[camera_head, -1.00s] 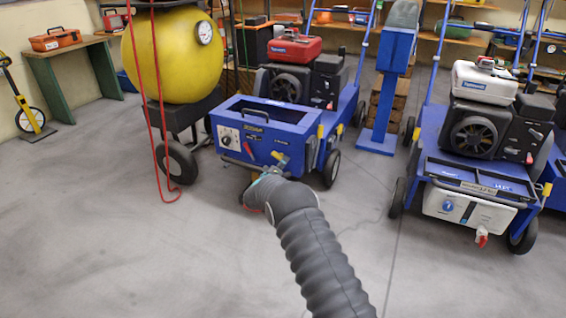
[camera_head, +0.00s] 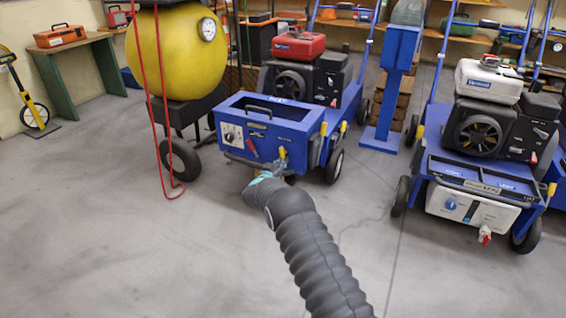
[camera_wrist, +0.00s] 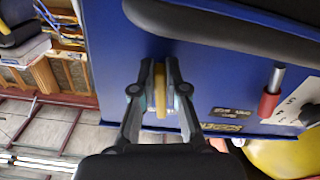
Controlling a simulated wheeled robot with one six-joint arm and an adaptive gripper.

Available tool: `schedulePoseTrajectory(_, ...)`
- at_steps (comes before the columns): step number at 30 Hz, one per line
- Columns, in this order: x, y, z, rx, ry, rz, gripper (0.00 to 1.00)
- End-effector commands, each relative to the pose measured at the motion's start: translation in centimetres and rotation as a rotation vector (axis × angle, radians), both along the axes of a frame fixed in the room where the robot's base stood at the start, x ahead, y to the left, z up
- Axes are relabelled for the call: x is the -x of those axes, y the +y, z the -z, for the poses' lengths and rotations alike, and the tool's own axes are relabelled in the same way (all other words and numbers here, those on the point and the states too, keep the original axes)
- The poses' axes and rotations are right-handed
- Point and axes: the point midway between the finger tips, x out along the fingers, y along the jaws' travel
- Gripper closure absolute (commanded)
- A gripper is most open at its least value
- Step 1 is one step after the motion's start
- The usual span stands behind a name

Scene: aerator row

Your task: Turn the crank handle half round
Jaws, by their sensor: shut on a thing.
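The blue machine (camera_head: 272,142) stands left of centre in the head view, with an open box front and a control panel. A yellow handle (camera_head: 283,153), apparently the crank handle, is on the right part of its front face. In the wrist view the yellow handle (camera_wrist: 159,88) stands between my two fingers against the blue panel. My gripper (camera_wrist: 160,92) is shut on it. In the head view my gripper (camera_head: 279,168) is small and partly hidden by my own arm. The handle's pivot is not clearly visible.
A red-gripped lever (camera_wrist: 270,100) is on the same panel, beside my gripper; it also shows in the head view (camera_head: 252,148). A yellow tank (camera_head: 175,55) with hanging red hoses stands left. Another blue machine (camera_head: 470,170) stands right. The floor in front is clear.

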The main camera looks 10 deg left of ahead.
Motion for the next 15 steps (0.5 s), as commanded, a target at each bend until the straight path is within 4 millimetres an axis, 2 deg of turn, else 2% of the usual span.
schedulePoseTrajectory(6, -0.15, 0.30, 0.01, -0.103, -0.037, -0.002, 1.00)
schedulePoseTrajectory(15, -0.22, 0.46, -0.01, -0.163, -0.059, -0.002, 1.00)
